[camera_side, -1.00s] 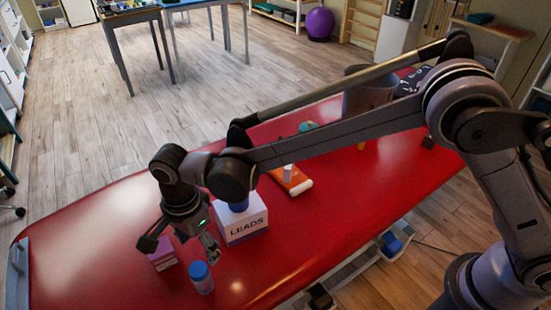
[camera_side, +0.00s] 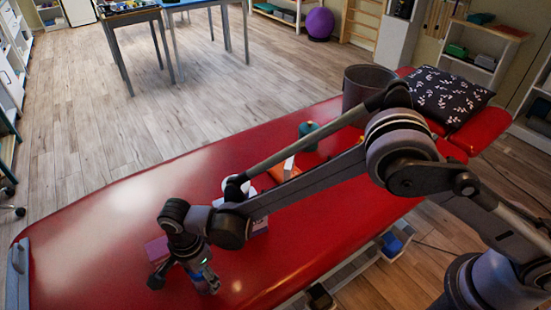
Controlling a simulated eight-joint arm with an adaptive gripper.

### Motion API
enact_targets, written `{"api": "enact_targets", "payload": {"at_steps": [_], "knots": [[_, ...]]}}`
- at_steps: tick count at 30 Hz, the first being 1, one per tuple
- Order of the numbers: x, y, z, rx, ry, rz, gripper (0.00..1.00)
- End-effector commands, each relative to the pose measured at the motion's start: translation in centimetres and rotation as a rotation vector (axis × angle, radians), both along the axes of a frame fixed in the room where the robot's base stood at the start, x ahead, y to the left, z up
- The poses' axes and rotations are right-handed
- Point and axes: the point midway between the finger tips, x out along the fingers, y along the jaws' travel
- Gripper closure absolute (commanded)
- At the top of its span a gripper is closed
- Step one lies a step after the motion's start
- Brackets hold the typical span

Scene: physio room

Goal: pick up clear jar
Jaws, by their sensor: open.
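The clear jar (camera_side: 203,286) with a blue lid stands on the red treatment table (camera_side: 110,225) near its front left edge. My gripper (camera_side: 190,279) is right over the jar and hides most of it. Its jaws are open, one finger out to the left and the other at the jar's right side. Whether the fingers touch the jar cannot be made out.
A pink box (camera_side: 156,249) stands just left of my gripper. The white LEADS box (camera_side: 260,226) is mostly behind my arm. An orange item (camera_side: 281,173), a teal roll (camera_side: 308,134), a grey bin (camera_side: 366,84) and a patterned pillow (camera_side: 437,95) lie farther back. The table's left part is clear.

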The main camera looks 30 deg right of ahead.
Motion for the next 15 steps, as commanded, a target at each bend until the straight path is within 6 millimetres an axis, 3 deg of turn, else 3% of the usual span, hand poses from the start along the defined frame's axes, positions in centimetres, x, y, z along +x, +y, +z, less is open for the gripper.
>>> {"api": "enact_targets", "payload": {"at_steps": [10,11,15], "knots": [[0.01,-0.05,-1.06,0.000,-0.001,-0.001,0.30],[0.01,-0.05,-1.06,0.000,-0.001,-0.001,0.33],[0.01,-0.05,-1.04,0.000,-0.001,-0.001,0.73]]}}
